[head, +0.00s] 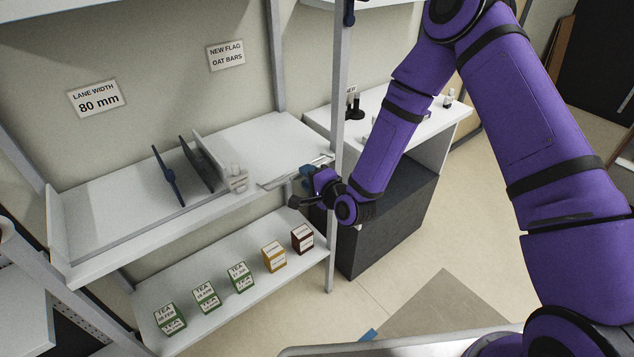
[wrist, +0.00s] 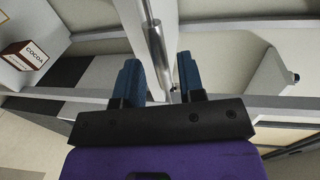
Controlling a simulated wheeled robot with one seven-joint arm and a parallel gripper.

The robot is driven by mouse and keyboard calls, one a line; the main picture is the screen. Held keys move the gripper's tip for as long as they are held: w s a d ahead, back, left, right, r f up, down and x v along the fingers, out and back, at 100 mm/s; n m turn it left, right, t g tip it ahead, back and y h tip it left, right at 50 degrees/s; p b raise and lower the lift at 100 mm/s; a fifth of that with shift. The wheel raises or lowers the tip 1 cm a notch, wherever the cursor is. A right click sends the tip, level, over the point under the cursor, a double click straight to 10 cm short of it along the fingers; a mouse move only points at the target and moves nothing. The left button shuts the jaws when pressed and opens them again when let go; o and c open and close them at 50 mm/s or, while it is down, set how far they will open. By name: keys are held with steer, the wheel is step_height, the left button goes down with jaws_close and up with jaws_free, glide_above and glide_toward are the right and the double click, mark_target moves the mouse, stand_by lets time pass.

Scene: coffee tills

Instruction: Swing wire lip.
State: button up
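The wire lip (head: 296,172) is a thin metal wire shape at the right end of the upper shelf (head: 110,226), near the upright post. My gripper (head: 308,186) is at the shelf's front right corner, close to the wire's right part. In the wrist view my gripper (wrist: 161,78) has its two blue fingers apart. A thin metallic rod (wrist: 157,48), seemingly part of the wire lip, runs down between them. Neither finger clearly touches it. The rod's lower end is partly hidden near the gripper body.
A grey upright post (head: 337,110) stands right beside my gripper. Dark dividers (head: 196,163) and a pale divider (head: 211,157) stand on the upper shelf. Several tea boxes (head: 206,297) and other boxes line the lower shelf. A counter (head: 432,119) is behind my arm.

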steer(key=shift+x, duration=0.9)
steer(key=shift+c, duration=0.4)
jaws_close()
steer(key=shift+s+d+f, duration=0.15)
steer(key=shift+s+f, duration=0.05)
steer(key=shift+f, duration=0.6)
steer(key=shift+o, duration=1.3)
jaws_free()
steer(key=shift+s, duration=0.1)
